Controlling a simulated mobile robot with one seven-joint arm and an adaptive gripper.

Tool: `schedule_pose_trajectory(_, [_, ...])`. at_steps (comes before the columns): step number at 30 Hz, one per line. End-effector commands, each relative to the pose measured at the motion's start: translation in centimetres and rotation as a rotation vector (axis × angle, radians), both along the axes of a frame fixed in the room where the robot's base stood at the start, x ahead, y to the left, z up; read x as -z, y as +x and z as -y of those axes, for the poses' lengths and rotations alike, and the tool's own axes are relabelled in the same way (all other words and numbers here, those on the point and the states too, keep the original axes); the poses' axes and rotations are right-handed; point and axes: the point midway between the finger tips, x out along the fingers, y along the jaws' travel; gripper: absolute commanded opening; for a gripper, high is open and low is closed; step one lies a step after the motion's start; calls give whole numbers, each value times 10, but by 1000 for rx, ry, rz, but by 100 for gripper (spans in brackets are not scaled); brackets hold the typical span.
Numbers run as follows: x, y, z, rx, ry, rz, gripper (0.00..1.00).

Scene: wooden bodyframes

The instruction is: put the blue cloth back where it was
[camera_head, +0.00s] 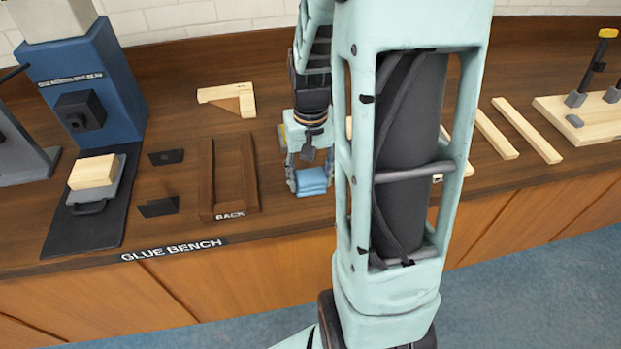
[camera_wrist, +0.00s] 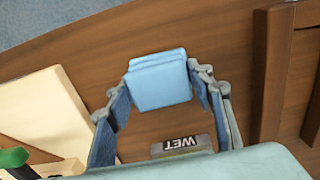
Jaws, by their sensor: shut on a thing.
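The folded blue cloth (camera_head: 311,181) is at the front part of the bench, just right of the wooden frame marked BACK. My gripper (camera_head: 309,186) points down around it, with a finger on either side. In the wrist view the cloth (camera_wrist: 160,80) sits between the fingertips of my gripper (camera_wrist: 163,88). A label reading WET (camera_wrist: 181,146) lies on the bench close to the cloth. I cannot tell whether the cloth touches the bench. My arm hides part of the bench to its right.
The wooden frame (camera_head: 207,182) stands close left of the cloth. A blue glue machine (camera_head: 112,70) with a wooden block (camera_head: 93,172) is farther left. A wooden corner piece (camera_head: 245,104) lies behind. Pale wood strips (camera_head: 527,130) lie at the right. The bench's front edge is near.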

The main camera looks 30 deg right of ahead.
Motion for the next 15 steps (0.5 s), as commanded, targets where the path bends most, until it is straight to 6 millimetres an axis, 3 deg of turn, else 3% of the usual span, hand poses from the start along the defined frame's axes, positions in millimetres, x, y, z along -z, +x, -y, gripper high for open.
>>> schedule_pose_trajectory(5, [4, 0, 0, 0, 0, 0, 26])
schedule_pose_trajectory(6, [4, 0, 0, 0, 0, 0, 50])
schedule_pose_trajectory(10, [3, 0, 0, 0, 0, 0, 65])
schedule_pose_trajectory(15, [3, 0, 0, 0, 0, 0, 66])
